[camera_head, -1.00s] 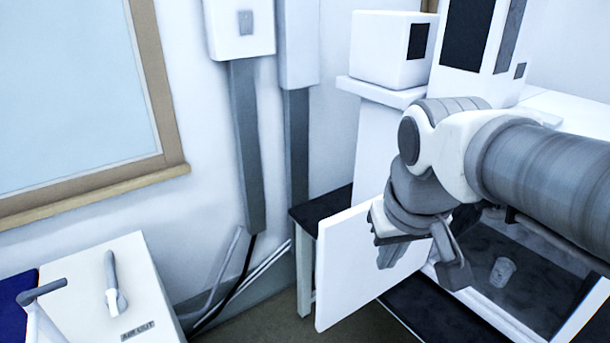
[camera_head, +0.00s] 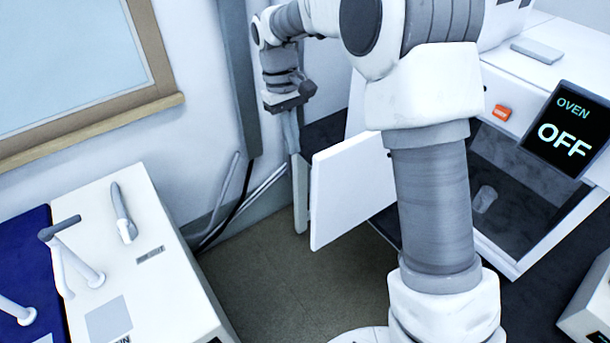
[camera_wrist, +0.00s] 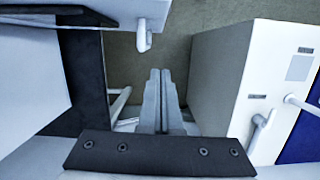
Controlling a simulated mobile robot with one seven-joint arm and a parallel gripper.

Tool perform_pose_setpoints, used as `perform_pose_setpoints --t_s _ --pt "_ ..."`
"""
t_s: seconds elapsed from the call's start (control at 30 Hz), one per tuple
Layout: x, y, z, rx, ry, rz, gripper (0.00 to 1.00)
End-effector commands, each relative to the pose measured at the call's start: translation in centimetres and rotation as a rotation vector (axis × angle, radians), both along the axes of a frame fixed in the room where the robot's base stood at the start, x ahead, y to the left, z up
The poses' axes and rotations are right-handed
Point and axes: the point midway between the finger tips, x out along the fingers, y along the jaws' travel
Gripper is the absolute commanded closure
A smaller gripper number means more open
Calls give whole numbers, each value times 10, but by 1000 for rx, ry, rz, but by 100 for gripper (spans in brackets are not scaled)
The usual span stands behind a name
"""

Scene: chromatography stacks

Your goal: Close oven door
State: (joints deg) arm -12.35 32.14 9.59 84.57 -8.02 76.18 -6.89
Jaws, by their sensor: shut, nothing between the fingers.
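The oven (camera_head: 525,125) stands at the right, its dark display reading "OVEN OFF". Its white door (camera_head: 350,190) is open, swung out to the left of the dark cavity (camera_head: 525,175). My arm hides part of the opening and the door's right side. My gripper (camera_head: 291,138) points down beyond the door's upper left corner, shut and empty, and appears apart from the door. In the wrist view its closed fingers (camera_wrist: 160,75) show with nothing between them. A white panel with a small handle, likely the door (camera_wrist: 100,10), lies at the top of that view.
A small cup (camera_head: 485,198) stands inside the oven. A white bench unit (camera_head: 150,270) with grey-handled levers is at the left. Wall conduits and cables (camera_head: 225,200) run behind my gripper. Floor (camera_head: 290,290) is clear between the bench unit and the door.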

Motion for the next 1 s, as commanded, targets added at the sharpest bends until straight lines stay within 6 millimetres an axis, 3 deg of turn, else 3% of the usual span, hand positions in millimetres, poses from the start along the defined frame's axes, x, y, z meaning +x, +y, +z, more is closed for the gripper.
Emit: perform_pose_setpoints --t_s 0.37,0.73,1.0 --pt "-1 4 -36 -6 32 19 100" --pt "-18 -6 -113 -5 33 17 100" --pt "-43 -22 -108 -4 27 18 100"
